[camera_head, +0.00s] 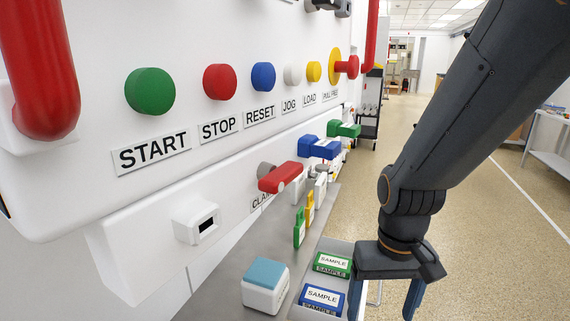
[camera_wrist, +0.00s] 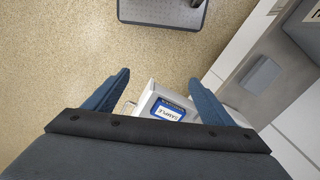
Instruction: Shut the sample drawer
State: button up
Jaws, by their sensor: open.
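The sample drawer stands open in the head view, its pale wall (camera_head: 298,303) at the bottom centre. It holds a green SAMPLE box (camera_head: 333,264) and a blue SAMPLE box (camera_head: 321,298). In the wrist view the white drawer (camera_wrist: 146,98) with the blue box (camera_wrist: 170,110) shows between my fingers. A thin handle loop (camera_wrist: 127,107) shows at its outer end, partly hidden by a finger. My gripper (camera_head: 384,298) is open and empty, fingers down, just right of the drawer. It also shows in the wrist view (camera_wrist: 158,80). Contact with the drawer cannot be told.
The white machine panel with START (camera_head: 150,91) and other buttons rises at the left. A red clamp lever (camera_head: 281,177) and coloured parts sit above the grey ledge. A white block with a blue top (camera_head: 265,287) stands on the ledge. Open floor (camera_head: 450,240) lies right.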

aim_at(343, 248)
jog(key=k, duration=0.5)
jog(key=z, duration=1.55)
jog(key=i, duration=0.7)
jog(key=u, duration=1.8)
